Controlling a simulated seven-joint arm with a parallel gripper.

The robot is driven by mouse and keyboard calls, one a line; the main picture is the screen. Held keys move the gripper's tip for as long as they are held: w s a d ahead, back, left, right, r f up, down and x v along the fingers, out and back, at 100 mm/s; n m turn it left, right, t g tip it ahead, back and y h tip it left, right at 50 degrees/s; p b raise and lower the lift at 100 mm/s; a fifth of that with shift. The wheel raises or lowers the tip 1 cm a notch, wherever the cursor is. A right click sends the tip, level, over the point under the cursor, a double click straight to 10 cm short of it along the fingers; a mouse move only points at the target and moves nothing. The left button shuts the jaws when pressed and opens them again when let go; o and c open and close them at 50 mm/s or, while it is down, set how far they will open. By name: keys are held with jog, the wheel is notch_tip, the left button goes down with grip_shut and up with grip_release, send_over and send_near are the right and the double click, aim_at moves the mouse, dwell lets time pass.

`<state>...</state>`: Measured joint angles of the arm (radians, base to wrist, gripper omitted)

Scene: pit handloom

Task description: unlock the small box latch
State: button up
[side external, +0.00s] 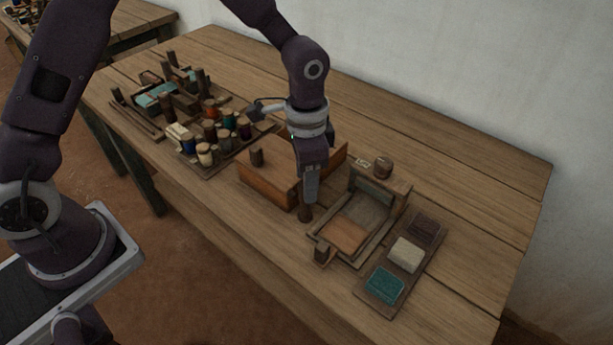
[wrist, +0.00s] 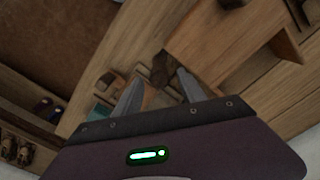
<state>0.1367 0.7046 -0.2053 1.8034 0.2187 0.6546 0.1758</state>
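The small wooden box (side external: 266,186) sits mid-table in the side view, with an orange-brown front and a raised board at its back. It fills the upper right of the wrist view (wrist: 222,38). A dark brown knob-like piece (side external: 305,213) is at the box's right end; I cannot tell for sure that it is the latch. My gripper (side external: 309,196) points down just above this piece. In the wrist view my gripper (wrist: 160,74) has its two fingers apart, with the dark piece (wrist: 162,66) between or just beyond the tips. Contact cannot be made out.
Right of my gripper stands an open wooden tray (side external: 352,256) with an upright back. A board (side external: 376,300) with teal, cream and brown blocks lies beyond it. Thread spools (side external: 213,135) crowd a tray to the left.

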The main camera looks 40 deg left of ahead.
notch_tip(320, 180, up, 7)
jog(key=shift+a+r, duration=0.1)
jog(key=shift+r, duration=0.1)
jog(key=s+a+r+n+t, duration=0.25)
jog(key=s+a+r, duration=0.4)
jog(key=r, duration=0.45)
jog(key=s+a+r+n+t, duration=0.1)
jog(key=s+a+n, duration=0.1)
jog(key=s, duration=0.6)
jog(key=s+a+r+n+t, duration=0.1)
jog(key=s+r+n+t, duration=0.1)
jog(key=s, duration=0.5)
jog(key=shift+s+a+n, duration=0.35)
jog(key=shift+a+n, duration=0.05)
jog(key=shift+n, duration=0.05)
